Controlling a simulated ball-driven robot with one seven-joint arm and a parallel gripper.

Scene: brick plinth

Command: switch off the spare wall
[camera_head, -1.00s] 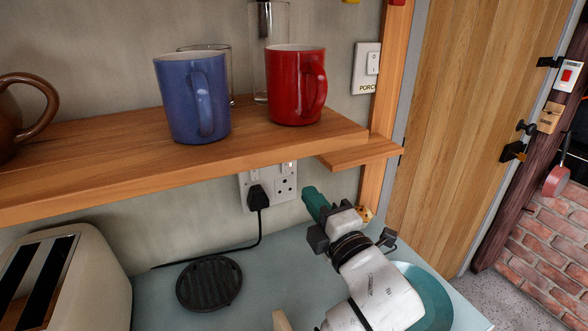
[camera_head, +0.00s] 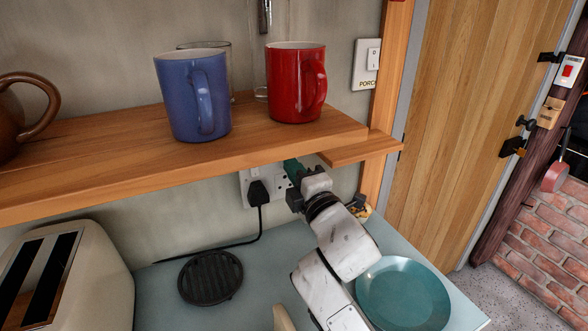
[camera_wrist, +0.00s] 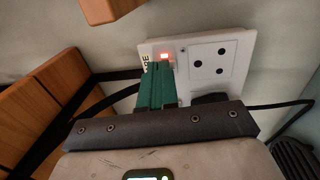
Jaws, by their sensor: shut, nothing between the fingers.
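The white double wall socket (camera_head: 245,183) is on the wall under the shelf. A black plug (camera_head: 259,192) fills its left outlet. The right outlet is empty and partly behind my gripper. In the wrist view the socket plate (camera_wrist: 238,62) shows bare pin holes and a red-lit switch (camera_wrist: 164,56), with a partly hidden label beside it. My gripper (camera_head: 291,165) has green fingers, shut and empty, with tips at the right side of the socket. In the wrist view the fingertips (camera_wrist: 157,70) lie just in front of the red-lit switch. Contact cannot be told.
The wooden shelf (camera_head: 90,165) overhangs the socket, bearing a blue mug (camera_head: 185,98) and a red mug (camera_head: 290,85). A smaller ledge (camera_head: 360,149) is right of my gripper. A toaster (camera_head: 95,265), black trivet (camera_head: 210,277) and teal plate (camera_head: 403,293) are on the counter.

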